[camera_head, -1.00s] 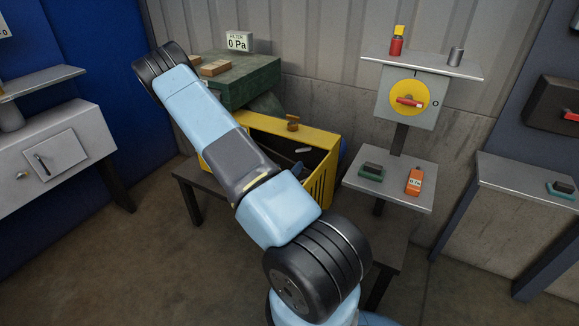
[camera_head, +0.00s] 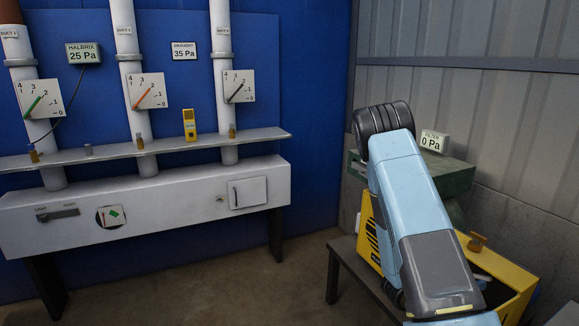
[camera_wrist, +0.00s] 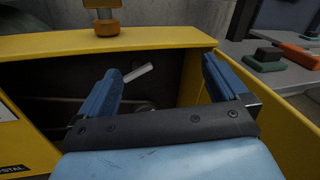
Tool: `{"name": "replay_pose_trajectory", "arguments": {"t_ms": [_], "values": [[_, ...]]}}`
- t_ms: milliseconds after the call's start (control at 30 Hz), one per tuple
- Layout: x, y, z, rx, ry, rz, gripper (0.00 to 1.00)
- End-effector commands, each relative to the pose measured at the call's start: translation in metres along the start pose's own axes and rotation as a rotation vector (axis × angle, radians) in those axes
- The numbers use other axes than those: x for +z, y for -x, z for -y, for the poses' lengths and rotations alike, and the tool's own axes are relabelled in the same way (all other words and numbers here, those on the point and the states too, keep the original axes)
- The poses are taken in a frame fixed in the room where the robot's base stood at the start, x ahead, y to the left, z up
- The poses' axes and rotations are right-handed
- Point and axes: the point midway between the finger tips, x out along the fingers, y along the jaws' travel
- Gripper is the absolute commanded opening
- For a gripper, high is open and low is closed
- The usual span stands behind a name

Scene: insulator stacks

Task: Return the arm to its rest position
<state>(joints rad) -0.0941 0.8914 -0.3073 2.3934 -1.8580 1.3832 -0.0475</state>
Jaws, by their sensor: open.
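My gripper (camera_wrist: 160,82) shows in the wrist view with its two blue fingers spread apart and nothing between them. It is over the open yellow box (camera_wrist: 130,42), pointing toward its dark inside. A white stick-like piece (camera_wrist: 138,73) shows beyond the fingers inside the box. In the head view my blue arm crosses in front of the yellow box (camera_head: 512,270), and my gripper is hidden there.
A brass-coloured knob (camera_wrist: 107,22) stands on the box's rim. A green case (camera_head: 455,178) with a 0 Pa display (camera_head: 433,142) is behind my arm. A grey bench (camera_head: 150,205) with white pipes and gauges stands left. Green and orange items (camera_wrist: 299,56) lie on a shelf at right.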

Motion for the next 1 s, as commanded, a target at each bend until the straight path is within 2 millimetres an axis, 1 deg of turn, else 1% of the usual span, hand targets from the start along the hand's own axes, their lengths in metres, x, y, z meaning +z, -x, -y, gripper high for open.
{"name": "replay_pose_trajectory", "arguments": {"t_ms": [33, 100, 400, 667, 1000], "values": [[0.012, 0.001, 0.005, -0.034, -0.046, -0.016, 1.0], [0.026, 0.004, 0.014, -0.083, -0.104, -0.039, 1.0], [0.074, 0.023, 0.052, -0.278, -0.357, -0.161, 1.0], [0.106, 0.046, 0.084, -0.429, -0.58, -0.291, 1.0], [0.139, 0.087, 0.119, -0.597, -0.87, -0.493, 1.0]]}}
